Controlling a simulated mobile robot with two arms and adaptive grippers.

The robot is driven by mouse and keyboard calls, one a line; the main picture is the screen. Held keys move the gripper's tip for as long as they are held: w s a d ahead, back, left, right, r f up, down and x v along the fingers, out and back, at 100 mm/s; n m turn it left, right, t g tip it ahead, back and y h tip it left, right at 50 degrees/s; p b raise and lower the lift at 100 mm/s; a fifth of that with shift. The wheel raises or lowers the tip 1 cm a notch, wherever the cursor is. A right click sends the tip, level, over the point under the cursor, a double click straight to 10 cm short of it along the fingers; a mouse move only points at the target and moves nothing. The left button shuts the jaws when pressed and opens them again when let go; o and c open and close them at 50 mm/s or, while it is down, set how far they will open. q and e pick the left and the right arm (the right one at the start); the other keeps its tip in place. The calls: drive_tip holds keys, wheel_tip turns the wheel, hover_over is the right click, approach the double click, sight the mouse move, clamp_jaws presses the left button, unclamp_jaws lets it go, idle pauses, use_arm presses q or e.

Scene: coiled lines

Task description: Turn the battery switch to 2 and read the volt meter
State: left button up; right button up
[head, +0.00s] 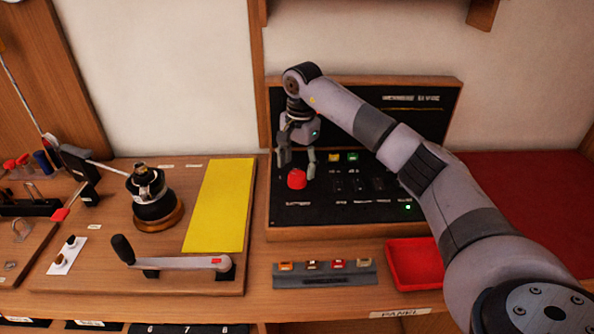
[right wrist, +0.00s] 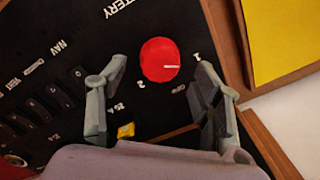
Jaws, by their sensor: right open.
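In the right wrist view, the knob (right wrist: 158,57) carries a white pointer line aimed right, roughly toward the label 1. The labels 2 and OFF are printed beside it. My right gripper (head: 297,161) is open, fingers pointing down, just above the knob. In the right wrist view its fingertips (right wrist: 160,67) appear on either side of the knob, and I see no contact. I cannot make out a volt meter; my right arm covers part of the panel. My left gripper is out of view.
The panel has a raised wooden frame (head: 340,230) and rows of small switches. In front lie a grey strip of fuses (head: 325,281) and a red tray (head: 415,262). A winch (head: 152,200), crank handle (head: 180,263) and yellow sheet (head: 220,205) are at left.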

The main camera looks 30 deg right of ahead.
sight(297, 175)
drive_tip(key=shift+w+f, duration=0.1)
drive_tip(key=shift+f, duration=1.55)
drive_tip(key=c, duration=1.2)
drive_tip(key=shift+o, duration=0.2)
